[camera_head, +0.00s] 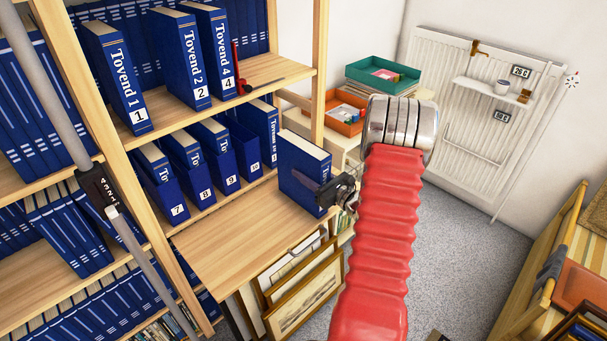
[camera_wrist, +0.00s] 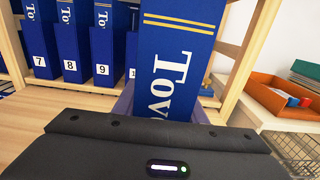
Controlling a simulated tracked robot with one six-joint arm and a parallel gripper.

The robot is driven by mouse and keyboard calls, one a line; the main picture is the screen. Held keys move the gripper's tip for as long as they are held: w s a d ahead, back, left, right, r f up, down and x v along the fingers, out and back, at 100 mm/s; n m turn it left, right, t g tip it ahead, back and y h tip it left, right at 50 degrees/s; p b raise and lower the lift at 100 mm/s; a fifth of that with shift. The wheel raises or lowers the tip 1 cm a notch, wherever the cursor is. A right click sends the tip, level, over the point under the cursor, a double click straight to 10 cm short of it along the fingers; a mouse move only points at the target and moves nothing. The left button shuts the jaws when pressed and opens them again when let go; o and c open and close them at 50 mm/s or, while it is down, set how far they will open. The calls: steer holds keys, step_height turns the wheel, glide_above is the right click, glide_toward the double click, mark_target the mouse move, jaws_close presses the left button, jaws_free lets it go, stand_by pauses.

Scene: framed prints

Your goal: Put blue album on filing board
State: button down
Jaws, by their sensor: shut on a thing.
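The blue album (camera_head: 303,172) is a thick upright volume with a cream page edge on top. My gripper (camera_head: 340,190) is shut on it from the right. In the wrist view the album (camera_wrist: 178,62) fills the upper middle, with gold lines and white lettering "Tov" on its spine. The dark body of my gripper covers its lower part. The filing board (camera_head: 235,250) is a bare wooden surface jutting from the shelf. The album is at the board's back right end; I cannot tell whether its bottom touches the board.
Numbered blue albums (camera_head: 185,165) stand on the shelf behind, and more stand above. Framed prints (camera_head: 305,290) lean below the board. An orange tray (camera_head: 347,112) and a green tray (camera_head: 382,77) are at the back right. The board's left and front are clear.

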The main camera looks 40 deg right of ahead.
steer(key=shift+r, duration=0.1)
steer(key=c, duration=1.1)
jaws_free()
steer(key=s, duration=1.2)
steer(key=shift+d, duration=0.15)
steer(key=shift+s, duration=0.1)
